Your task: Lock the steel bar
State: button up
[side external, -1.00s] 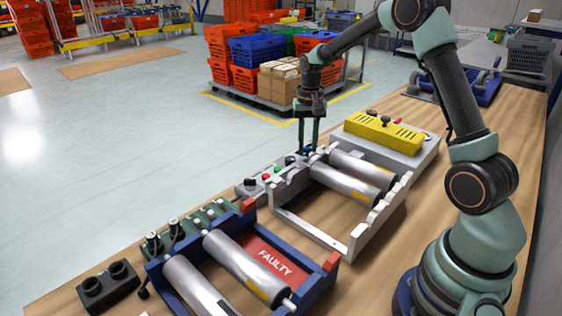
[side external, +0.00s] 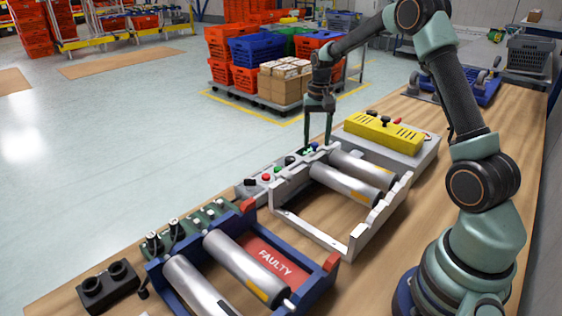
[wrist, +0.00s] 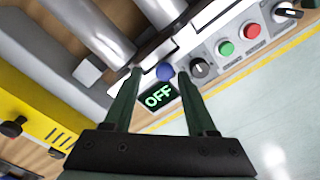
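My gripper (side external: 318,143) is above the back end of the white roller frame (side external: 282,222), fingers pointing down. In the wrist view its two fingers (wrist: 158,74) are apart, with a small blue knob (wrist: 165,71) between the tips. I cannot tell whether the fingers touch it. A dark display (wrist: 159,96) reading OFF in green lies beside the knob. Two steel rollers (side external: 345,184) lie across the white frame and also show in the wrist view (wrist: 92,28). I cannot single out a separate steel bar from the rollers and pale rails.
Along the panel are a black dial (wrist: 199,68), a green button (wrist: 226,48) and a red button (wrist: 252,31). A yellow box (side external: 384,133) stands on a grey base behind the frame. A blue frame marked FAULTY (side external: 318,288) is nearer the camera, with more rollers.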

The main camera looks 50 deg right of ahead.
jog(key=shift+a, duration=0.1)
notch_tip(320, 180, up, 12)
dwell(0.7)
jog(key=s+a+r+n+t, duration=0.4)
jog(key=s+a, duration=0.3)
jog(key=a, duration=0.4)
jog(key=s+a+f+n+t, duration=0.1)
jog(key=s+a+f+n, duration=0.1)
jog(key=s+a+n, duration=0.3)
jog(key=shift+s+a+t, duration=0.3)
jog(key=shift+s+a, duration=1.2)
jog(key=shift+s, duration=0.55)
